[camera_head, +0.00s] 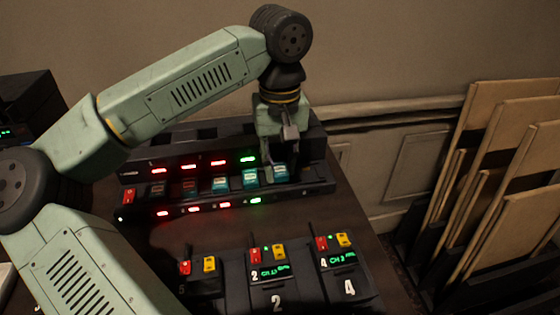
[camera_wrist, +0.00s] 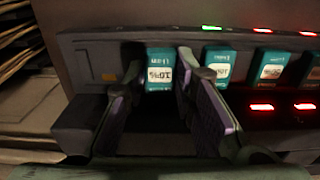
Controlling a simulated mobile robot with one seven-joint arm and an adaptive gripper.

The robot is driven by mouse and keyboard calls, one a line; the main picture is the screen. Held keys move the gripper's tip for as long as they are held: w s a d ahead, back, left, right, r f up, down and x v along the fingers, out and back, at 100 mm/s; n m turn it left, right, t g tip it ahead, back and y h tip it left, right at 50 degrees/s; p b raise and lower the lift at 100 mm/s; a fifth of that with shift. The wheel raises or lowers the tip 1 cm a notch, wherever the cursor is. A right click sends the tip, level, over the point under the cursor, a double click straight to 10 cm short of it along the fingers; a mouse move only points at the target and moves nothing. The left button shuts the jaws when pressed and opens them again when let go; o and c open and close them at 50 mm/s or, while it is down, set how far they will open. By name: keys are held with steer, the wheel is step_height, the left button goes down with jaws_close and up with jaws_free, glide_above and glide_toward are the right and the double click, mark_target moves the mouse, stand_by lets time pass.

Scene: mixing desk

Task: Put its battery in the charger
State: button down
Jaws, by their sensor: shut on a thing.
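The charger (camera_head: 330,187) is a long dark unit on the desk, with a row of bays and red and green lights. My gripper (camera_head: 283,165) reaches down at its right end. The gripper's fingers (camera_wrist: 172,95) are shut on a teal battery (camera_wrist: 160,70) with a white label. The battery's top also shows in the head view (camera_head: 281,174). It is at the bay on the charger's right end in the head view. Its lower part is hidden, so how deep it sits cannot be told. Two more teal batteries (camera_head: 250,179) (camera_head: 220,184) stand in neighbouring bays.
Several packs with red and yellow parts, numbered 5 (camera_head: 197,270), 2 (camera_head: 276,298) and 4 (camera_head: 348,288), stand in front of the charger. A red item (camera_head: 129,196) is at its left end. Boards (camera_head: 495,160) lean right of the desk. Bare desk lies between charger and packs.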

steer(key=shift+f, duration=0.4)
stand_by(0.3)
steer(key=c, duration=1.2)
jaws_free()
steer(key=shift+c, duration=0.2)
steer(key=shift+o, duration=0.4)
steer(key=o, duration=0.3)
steer(key=shift+r, duration=0.15)
steer(key=shift+r+p, duration=2.25)
steer(key=shift+r, duration=1.15)
